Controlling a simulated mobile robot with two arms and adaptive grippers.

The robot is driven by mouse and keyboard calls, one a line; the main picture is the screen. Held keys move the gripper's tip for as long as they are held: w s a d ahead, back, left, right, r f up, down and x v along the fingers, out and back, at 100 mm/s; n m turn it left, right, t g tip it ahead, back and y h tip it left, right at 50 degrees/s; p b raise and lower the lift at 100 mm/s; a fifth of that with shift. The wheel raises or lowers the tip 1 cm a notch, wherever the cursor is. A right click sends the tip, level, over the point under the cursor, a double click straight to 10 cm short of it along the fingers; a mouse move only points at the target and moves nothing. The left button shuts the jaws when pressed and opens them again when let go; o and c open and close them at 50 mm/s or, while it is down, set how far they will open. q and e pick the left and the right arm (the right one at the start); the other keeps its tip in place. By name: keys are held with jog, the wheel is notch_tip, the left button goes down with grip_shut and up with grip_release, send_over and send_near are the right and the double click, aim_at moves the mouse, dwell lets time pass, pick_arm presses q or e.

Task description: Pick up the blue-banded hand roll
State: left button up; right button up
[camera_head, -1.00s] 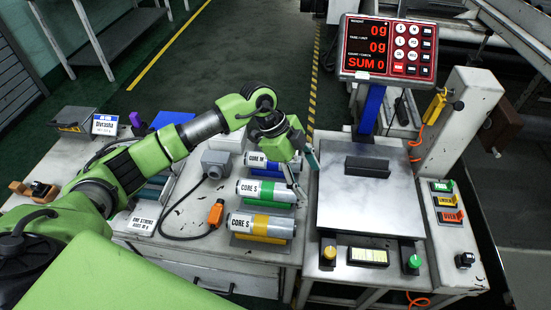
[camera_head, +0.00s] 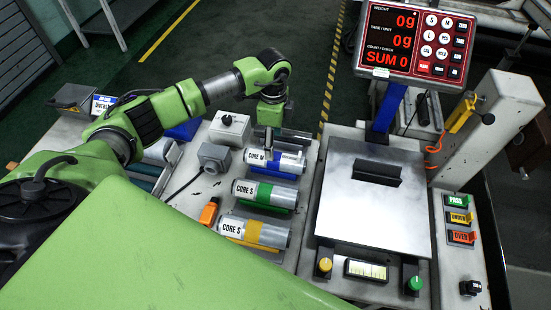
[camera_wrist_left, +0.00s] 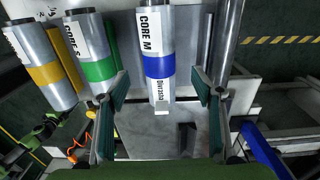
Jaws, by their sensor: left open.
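The blue-banded hand roll (camera_head: 291,167), labelled CORE M, lies on its blue cradle at the far end of a row of three silver rolls. In the left wrist view the same roll (camera_wrist_left: 154,35) lies centrally between the two finger pads, its label end towards the top. My left gripper (camera_head: 268,139) is above and just behind this roll in the head view, pointing down. In the left wrist view the gripper (camera_wrist_left: 162,92) is open, with visible gaps on both sides of the roll. My right gripper is not in view.
The green-banded roll (camera_head: 265,193) and yellow-banded roll (camera_head: 253,232) lie nearer on their cradles. A scale plate (camera_head: 372,215) with a dark block stands to the right, its red display (camera_head: 415,42) behind. Grey boxes (camera_head: 214,157) sit left of the rolls.

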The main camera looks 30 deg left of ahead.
aim_at(275, 161)
pick_arm(q)
jog(key=shift+f, duration=0.7)
jog(key=shift+w+f, duration=0.1)
jog(key=shift+f, duration=0.25)
jog(key=shift+d+f, duration=0.1)
jog(key=shift+f, duration=0.5)
jog(key=f, duration=0.3)
jog(key=shift+s+f+p, duration=0.2)
jog(key=shift+f+p, duration=0.1)
jog(key=shift+p, duration=0.1)
jog(key=shift+f, duration=0.25)
jog(key=shift+c, duration=0.7)
jog(key=c, duration=1.3)
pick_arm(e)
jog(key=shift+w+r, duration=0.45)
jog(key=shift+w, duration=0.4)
